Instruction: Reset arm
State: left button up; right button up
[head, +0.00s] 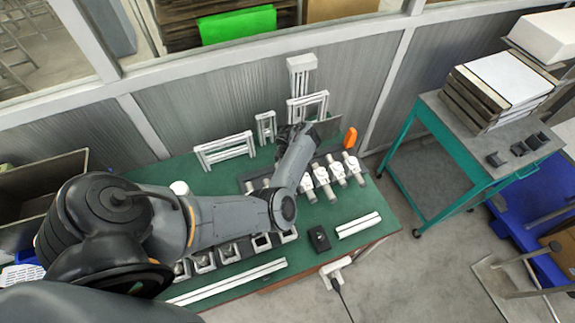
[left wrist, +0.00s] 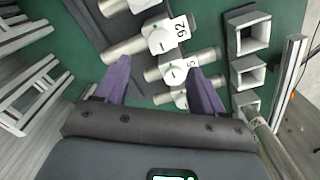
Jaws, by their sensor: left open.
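My left gripper (head: 291,133) is at the end of my left arm, over the far half of the green table (head: 225,286). In the left wrist view its two purple fingers (left wrist: 158,70) are spread wide apart, with nothing held between them. My right gripper is in neither view.
Square open sockets (head: 204,262) line the table's near side, and show in the left wrist view (left wrist: 250,37). White metal frames (head: 224,150) stand along the back. An orange object (head: 350,138) stands at the back right. A teal cart (head: 478,160) stands to the right.

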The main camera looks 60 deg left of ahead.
pick_arm(q)
jog(key=shift+r, duration=0.7)
